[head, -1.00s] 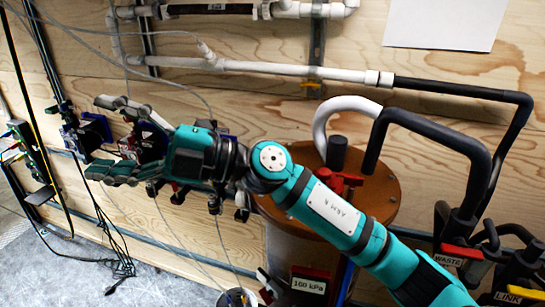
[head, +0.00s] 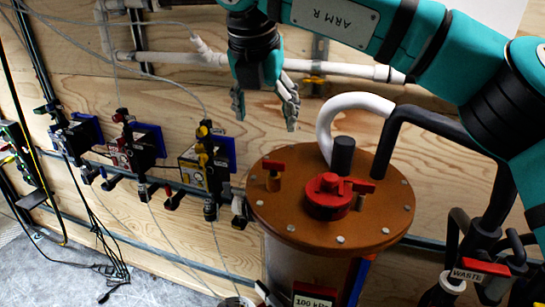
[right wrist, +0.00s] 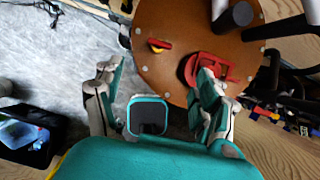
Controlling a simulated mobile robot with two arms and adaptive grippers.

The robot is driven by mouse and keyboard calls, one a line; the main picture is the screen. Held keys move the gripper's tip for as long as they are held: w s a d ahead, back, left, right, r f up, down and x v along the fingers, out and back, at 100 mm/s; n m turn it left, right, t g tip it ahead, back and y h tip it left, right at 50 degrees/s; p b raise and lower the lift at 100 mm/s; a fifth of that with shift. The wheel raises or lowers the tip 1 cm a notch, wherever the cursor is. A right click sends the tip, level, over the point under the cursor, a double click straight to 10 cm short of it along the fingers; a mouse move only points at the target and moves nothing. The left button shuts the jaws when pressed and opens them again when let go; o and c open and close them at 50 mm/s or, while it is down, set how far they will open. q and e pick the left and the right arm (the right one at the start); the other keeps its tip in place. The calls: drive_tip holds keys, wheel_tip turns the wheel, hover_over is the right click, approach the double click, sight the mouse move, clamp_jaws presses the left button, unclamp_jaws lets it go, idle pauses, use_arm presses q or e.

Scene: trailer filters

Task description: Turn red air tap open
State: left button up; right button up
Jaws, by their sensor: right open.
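The brown round lid (head: 285,225) of a filter vessel carries two red fittings. A small red tap handle (head: 273,166) sits at the lid's left. A larger round red fitting (head: 328,192) with a bar handle sits near the middle. In the right wrist view, the small handle (right wrist: 158,44) lies ahead, between the finger lines. The round fitting (right wrist: 200,68) is partly hidden behind the right finger. My right gripper (head: 264,110) is open, empty and points down, above and behind the lid's left part. It touches no tap that I can see. My left gripper is out of view.
A black upright post (head: 343,155) and a white curved hose (head: 330,115) rise behind the fittings. A thick black pipe (head: 430,120) bends over the right. Valve units (head: 205,160) line the plywood wall at left. A dark box (right wrist: 30,135) stands on the floor.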

sight(273, 162)
drive_tip(key=p+x, duration=0.4)
drive_tip(key=x, duration=0.9)
drive_tip(key=shift+w+p, duration=0.1)
drive_tip(key=shift+p, duration=0.2)
drive_tip(key=shift+w+f, duration=0.2)
drive_tip(key=shift+f, duration=0.4)
